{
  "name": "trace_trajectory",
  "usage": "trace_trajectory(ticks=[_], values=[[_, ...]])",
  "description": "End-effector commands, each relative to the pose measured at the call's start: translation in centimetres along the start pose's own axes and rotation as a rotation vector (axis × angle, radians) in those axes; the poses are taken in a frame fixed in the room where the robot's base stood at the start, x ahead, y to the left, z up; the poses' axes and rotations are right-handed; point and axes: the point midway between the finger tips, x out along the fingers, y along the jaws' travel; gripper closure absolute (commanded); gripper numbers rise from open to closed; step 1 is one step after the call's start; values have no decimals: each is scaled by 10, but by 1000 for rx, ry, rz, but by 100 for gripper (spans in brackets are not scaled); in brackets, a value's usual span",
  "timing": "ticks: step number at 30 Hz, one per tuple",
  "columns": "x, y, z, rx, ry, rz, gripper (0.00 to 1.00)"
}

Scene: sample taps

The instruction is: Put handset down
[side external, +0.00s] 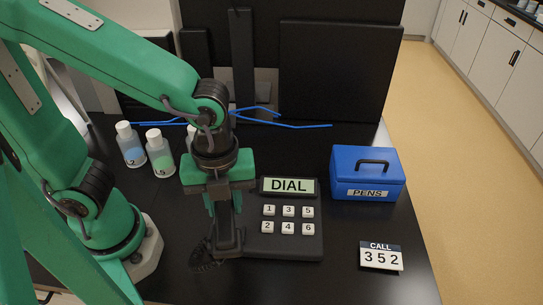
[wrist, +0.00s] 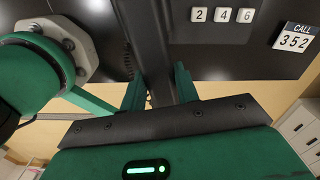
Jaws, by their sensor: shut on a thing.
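The phone (side external: 284,245) is a black desk unit with a screen reading DIAL and white keys 1 to 6. My gripper (side external: 224,201) points down at the phone's left side and is shut on the black handset (side external: 228,232). In the wrist view, the handset (wrist: 150,45) runs between the two green fingers (wrist: 160,88). Its lower end shows beside the keypad, with a coiled cord (side external: 205,260) at its left. My gripper hides its upper part and the cradle, so I cannot tell whether it touches the phone.
A CALL card (side external: 381,257) reading 352 stands at the right front. A blue PENS box (side external: 366,175) is behind it. Capped bottles (side external: 160,153) stand left of my gripper, one partly hidden. Blue cables (side external: 290,125) and dark panels (side external: 335,70) are at the back.

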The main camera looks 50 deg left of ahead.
Motion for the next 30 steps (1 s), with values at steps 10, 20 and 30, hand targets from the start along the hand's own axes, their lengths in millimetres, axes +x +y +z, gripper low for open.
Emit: trace_trajectory(ticks=[10,20,30], values=[[4,-60,59,-562,0,2,96],[19,-102,136,-1105,0,1,96],[28,-114,176,-1358,0,0,96]])
